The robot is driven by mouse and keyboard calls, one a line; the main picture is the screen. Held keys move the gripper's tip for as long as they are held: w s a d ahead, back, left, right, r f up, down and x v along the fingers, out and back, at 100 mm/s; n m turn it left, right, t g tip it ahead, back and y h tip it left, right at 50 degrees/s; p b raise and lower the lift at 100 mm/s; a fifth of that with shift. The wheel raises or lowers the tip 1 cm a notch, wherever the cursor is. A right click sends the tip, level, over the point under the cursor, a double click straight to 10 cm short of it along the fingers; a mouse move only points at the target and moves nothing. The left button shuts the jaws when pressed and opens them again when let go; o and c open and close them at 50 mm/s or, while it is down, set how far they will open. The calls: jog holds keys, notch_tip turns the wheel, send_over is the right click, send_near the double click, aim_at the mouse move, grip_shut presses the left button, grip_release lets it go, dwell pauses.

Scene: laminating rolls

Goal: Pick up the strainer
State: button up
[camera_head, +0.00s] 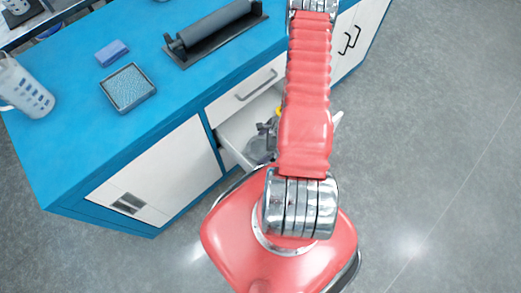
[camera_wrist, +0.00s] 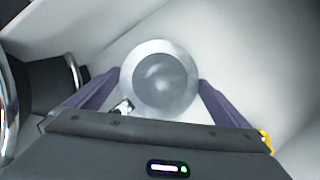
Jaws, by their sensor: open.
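A round grey piece with a pale rim and darker centre, which looks like the strainer (camera_wrist: 160,58), lies on the white drawer floor in the wrist view. My gripper (camera_wrist: 160,84) is open, with one purple finger to the left of it and one to the right. The fingertips are close to its rim; I cannot tell whether they touch. In the head view, the strainer (camera_head: 259,151) shows as a grey shape in the open drawer, and my gripper (camera_head: 268,128) is inside the drawer, partly hidden by my red arm.
The open white drawer (camera_head: 236,133) juts from the blue-topped cabinet (camera_head: 170,100). Drawer walls stand close around my gripper. On top are a roller (camera_head: 215,27), a framed pad (camera_head: 128,87), a blue block (camera_head: 112,52) and a measuring jug (camera_head: 25,88). The grey floor at right is clear.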

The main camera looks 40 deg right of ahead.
aim_at(262, 148)
jog(key=shift+c, duration=0.4)
jog(key=c, duration=0.7)
jog(key=shift+r, duration=0.15)
jog(key=shift+r, duration=4.9)
